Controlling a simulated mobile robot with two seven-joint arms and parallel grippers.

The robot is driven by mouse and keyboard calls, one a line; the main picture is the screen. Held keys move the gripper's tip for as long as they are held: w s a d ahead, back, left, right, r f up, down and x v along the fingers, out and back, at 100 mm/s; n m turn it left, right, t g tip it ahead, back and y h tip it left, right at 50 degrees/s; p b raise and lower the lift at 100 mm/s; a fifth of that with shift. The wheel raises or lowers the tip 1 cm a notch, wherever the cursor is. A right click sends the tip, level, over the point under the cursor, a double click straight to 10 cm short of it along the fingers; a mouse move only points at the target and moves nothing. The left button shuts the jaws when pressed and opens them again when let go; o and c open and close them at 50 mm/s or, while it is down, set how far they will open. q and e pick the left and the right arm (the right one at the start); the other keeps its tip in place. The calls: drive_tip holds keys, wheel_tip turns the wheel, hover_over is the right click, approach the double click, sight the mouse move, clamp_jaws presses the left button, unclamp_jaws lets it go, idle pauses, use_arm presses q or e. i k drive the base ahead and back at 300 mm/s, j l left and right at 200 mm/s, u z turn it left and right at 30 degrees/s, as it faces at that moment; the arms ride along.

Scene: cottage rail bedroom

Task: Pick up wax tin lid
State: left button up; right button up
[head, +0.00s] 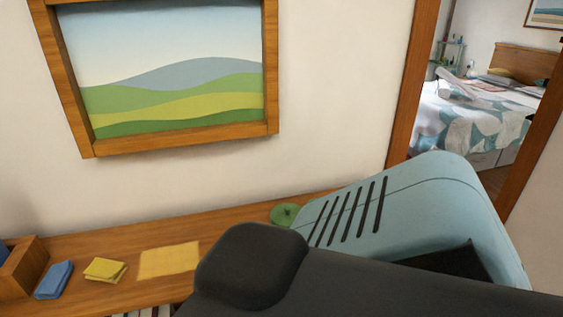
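A small round green disc with a dark knob-like centre (284,215) lies on the wooden shelf top, near the wall. It looks like the wax tin lid, and its right edge is close to or partly behind a pale teal slotted casing. A dark arm part, which seems to be mine, crosses the lower right in front of the shelf. No gripper fingers show in the head view, so neither hand's state can be seen. I see nothing holding the green disc.
The wooden shelf (215,220) carries a blue folded cloth (54,280), a yellow folded cloth (104,270), a flat yellow mat (168,260) and a wooden box (22,270). The pale teal casing (425,205) fills the right. A framed landscape picture (170,70) hangs above.

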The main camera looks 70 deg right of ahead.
sight(284, 215)
drive_tip(key=i, duration=0.5)
drive_tip(key=z, duration=2.65)
